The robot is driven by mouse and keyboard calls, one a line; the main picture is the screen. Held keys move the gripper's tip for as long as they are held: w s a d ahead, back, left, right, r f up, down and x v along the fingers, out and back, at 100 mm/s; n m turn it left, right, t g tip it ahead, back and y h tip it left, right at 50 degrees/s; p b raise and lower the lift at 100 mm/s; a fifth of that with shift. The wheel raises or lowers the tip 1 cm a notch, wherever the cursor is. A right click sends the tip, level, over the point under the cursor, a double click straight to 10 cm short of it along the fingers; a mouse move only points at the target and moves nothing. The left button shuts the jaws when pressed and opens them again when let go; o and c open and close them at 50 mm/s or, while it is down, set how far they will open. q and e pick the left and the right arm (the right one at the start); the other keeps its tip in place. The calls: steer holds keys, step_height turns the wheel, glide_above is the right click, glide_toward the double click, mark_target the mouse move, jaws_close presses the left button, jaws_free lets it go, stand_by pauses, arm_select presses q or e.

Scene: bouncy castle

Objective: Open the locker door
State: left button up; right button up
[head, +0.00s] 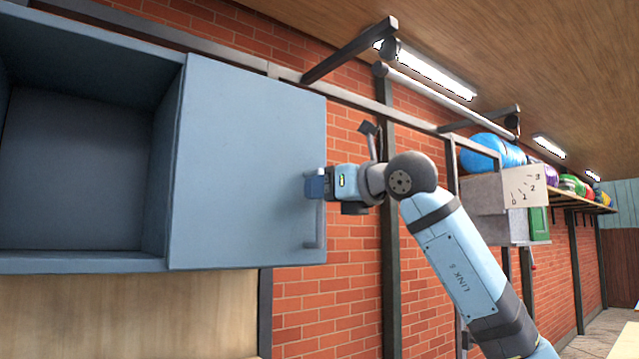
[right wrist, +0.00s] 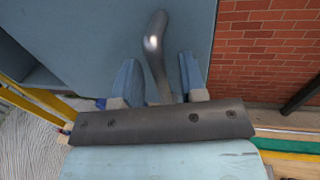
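The locker door (head: 247,165) is a flat blue panel on the right part of a blue locker. I cannot tell whether it is fully shut. A grey vertical bar handle (head: 315,232) is on its right edge. My right gripper (head: 317,186) is at the upper part of this handle, reaching in from the right. In the right wrist view, the handle (right wrist: 155,50) runs between the two blue fingers of my right gripper (right wrist: 160,78). The fingers are apart, with a gap visible beside the handle. My left gripper is not in view.
Left of the door is an open, empty compartment (head: 75,170). A brick wall (head: 345,290) with dark posts (head: 389,250) stands right of the locker. Farther right, a wall shelf (head: 590,207) holds colourful rolled bundles, and a white numbered box (head: 523,187) sticks out.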

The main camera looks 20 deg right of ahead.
steer(key=shift+w+a, duration=0.3)
steer(key=shift+w, duration=0.15)
jaws_close()
steer(key=shift+s+d, duration=0.1)
steer(key=shift+s, duration=0.05)
